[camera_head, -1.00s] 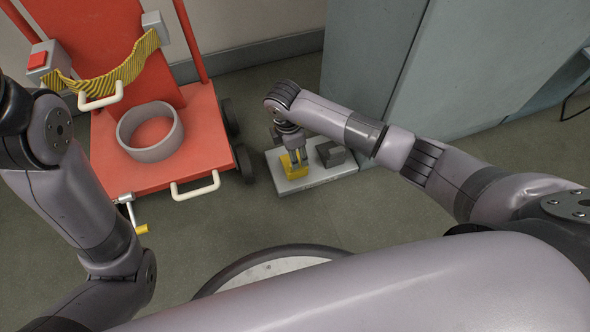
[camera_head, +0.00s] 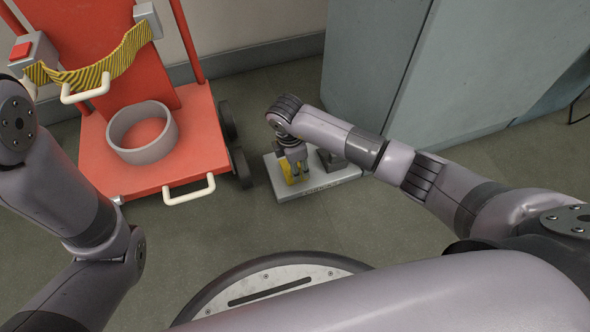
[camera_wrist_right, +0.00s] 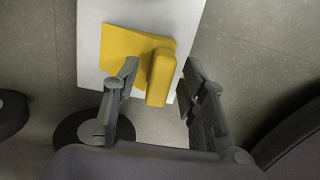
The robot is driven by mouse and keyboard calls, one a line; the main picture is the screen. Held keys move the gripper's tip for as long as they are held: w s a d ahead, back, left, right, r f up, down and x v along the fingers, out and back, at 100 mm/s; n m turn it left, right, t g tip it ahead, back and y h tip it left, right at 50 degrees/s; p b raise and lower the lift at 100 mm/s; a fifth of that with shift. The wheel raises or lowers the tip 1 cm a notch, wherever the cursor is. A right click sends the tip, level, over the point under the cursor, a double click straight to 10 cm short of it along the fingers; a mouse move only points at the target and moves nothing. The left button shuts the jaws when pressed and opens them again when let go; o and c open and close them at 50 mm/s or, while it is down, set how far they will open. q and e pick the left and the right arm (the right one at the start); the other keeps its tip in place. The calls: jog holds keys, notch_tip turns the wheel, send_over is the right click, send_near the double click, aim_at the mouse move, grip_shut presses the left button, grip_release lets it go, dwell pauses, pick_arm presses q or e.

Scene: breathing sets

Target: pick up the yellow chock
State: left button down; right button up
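The yellow chock (camera_head: 288,173) is on a light grey, tray-like base on the floor. In the right wrist view the yellow chock (camera_wrist_right: 160,78) shows as a raised block beside a flatter yellow face. My right gripper (camera_head: 294,165) points down at the chock and partly hides it in the head view. In the right wrist view my right gripper (camera_wrist_right: 160,72) is open, with one finger on each side of the raised block. A gap shows on the right finger's side; contact on the left cannot be told. My left gripper is out of view.
The grey base (camera_head: 325,181) also carries a dark grey block (camera_head: 331,158). A red cart (camera_head: 190,150) with a grey ring (camera_head: 143,132) stands to the left. A blue-grey cabinet (camera_head: 450,70) stands behind on the right. Floor in front is clear.

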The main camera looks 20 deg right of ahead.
grip_shut()
dwell(0.8)
